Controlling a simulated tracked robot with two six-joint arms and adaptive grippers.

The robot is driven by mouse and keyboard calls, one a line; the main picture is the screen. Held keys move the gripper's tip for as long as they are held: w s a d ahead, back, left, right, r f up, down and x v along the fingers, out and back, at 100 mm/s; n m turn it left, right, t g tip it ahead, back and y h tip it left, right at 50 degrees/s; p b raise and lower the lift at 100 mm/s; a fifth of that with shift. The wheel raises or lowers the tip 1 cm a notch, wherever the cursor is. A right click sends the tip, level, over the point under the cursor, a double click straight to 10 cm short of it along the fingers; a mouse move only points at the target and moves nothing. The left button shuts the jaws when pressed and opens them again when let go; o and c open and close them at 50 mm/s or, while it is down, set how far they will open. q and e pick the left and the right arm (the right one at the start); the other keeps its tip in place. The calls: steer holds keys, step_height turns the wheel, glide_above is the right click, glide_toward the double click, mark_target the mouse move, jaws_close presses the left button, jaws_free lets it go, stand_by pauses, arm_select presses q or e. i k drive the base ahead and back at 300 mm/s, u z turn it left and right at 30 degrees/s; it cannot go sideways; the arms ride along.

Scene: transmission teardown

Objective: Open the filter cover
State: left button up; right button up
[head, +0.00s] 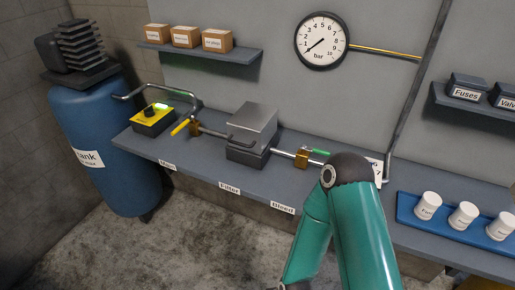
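The filter (247,155) stands on the bench above the "Filter" label. Its cover (253,125) is a grey metal box that sits on the darker base, and it looks shut. A dark handle or pipe end shows at the cover's left side. A teal arm of mine with a dark joint rises in front of the bench, to the right of the filter. Its gripper is not visible. My other gripper is not in view either.
A gauge (321,40) reads near zero. A blue tank (105,145) stands left; white canisters on a blue tray (407,212) sit right.

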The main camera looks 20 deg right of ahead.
mark_target(252, 127)
steer(key=z, duration=0.9)
